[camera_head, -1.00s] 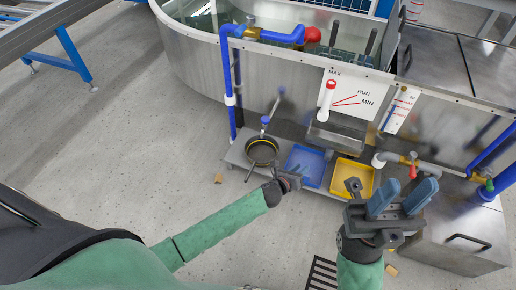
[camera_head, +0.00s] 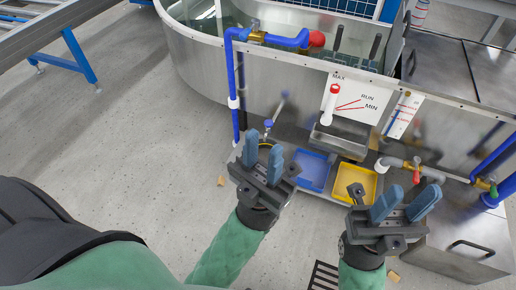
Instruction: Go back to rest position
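My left gripper (camera_head: 262,156) is open and empty, with its two blue fingers apart and pointing up the picture. It hides most of the black round pan on the low shelf behind it. My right gripper (camera_head: 404,205) is also open and empty, its blue fingers spread, in front of the shelf's right end. The two grippers stand apart, side by side, at the lower middle and right of the view.
A blue tray (camera_head: 318,158) and a yellow tray (camera_head: 345,174) lie on the low shelf. A steel cabinet (camera_head: 440,228) stands right.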

